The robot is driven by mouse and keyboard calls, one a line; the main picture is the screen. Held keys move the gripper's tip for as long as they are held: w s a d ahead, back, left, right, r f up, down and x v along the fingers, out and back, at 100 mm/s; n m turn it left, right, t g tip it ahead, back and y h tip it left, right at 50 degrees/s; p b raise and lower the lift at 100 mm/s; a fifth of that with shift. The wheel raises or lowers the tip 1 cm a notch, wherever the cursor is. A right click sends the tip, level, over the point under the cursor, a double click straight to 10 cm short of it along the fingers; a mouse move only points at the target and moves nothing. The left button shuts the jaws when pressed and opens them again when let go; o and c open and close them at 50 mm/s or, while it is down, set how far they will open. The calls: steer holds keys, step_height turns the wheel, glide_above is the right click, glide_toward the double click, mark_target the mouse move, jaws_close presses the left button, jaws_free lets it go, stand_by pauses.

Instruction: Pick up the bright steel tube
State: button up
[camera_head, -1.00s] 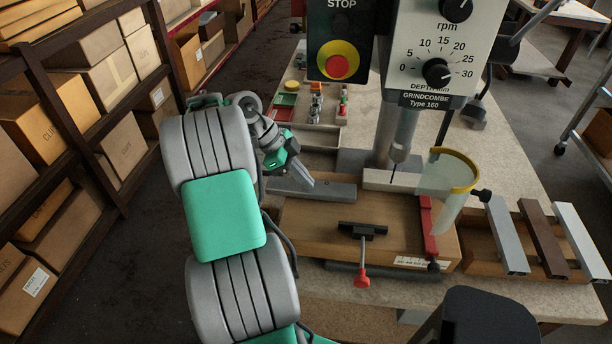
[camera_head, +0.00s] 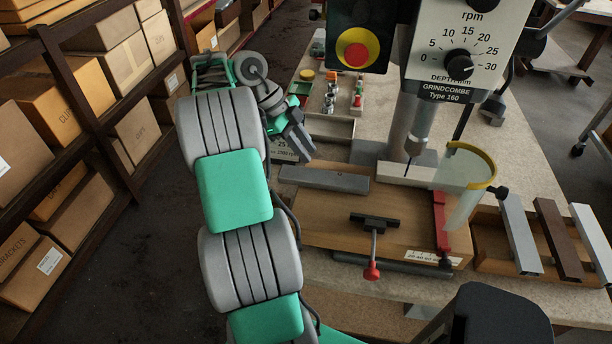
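Several profiles lie at the right in the head view. A light grey, steel-looking tube (camera_head: 520,237) is the leftmost of three side by side across a shallow wooden tray (camera_head: 488,262). A brown profile (camera_head: 558,240) lies beside it, and a whiter one (camera_head: 593,238) is farthest right. The left one looks most like bright steel, but I cannot be sure between it and the whiter one. My gripper (camera_head: 299,143) is at the left, beyond a duller grey bar (camera_head: 325,179), far from the tray. Its fingers point down and right; their opening is unclear.
A drill press (camera_head: 412,110) with a clear yellow-rimmed guard (camera_head: 470,180) stands between my gripper and the tray. Shelves of boxes (camera_head: 90,130) line the left.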

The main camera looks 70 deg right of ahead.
mark_target(324, 177)
steer(key=shift+o, duration=1.4)
steer(key=s+r+m+t+b, duration=0.1)
steer(key=s+r+b, duration=0.1)
steer(key=s, duration=0.5)
steer(key=shift+s+d+r+h, duration=0.15)
steer(key=shift+d+r+h, duration=0.2)
steer(key=shift+r, duration=0.2)
steer(key=shift+o, duration=0.9)
steer(key=shift+w+a+r+n+t, duration=0.3)
steer(key=shift+w+a+n+t, duration=0.1)
steer(key=shift+n+t, duration=0.2)
steer(key=shift+o, duration=1.4)
steer(key=w+f+n, duration=0.1)
steer(key=w+a+f+n+y, duration=0.1)
steer(key=shift+w+f+t, duration=0.15)
steer(key=shift+w+t, duration=0.15)
steer(key=shift+w, duration=0.1)
steer(key=o, duration=0.3)
steer(key=b+x, duration=0.2)
steer(key=x, duration=0.5)
steer(key=shift+w+a+f+b, duration=0.1)
steer(key=shift+f+b, duration=0.25)
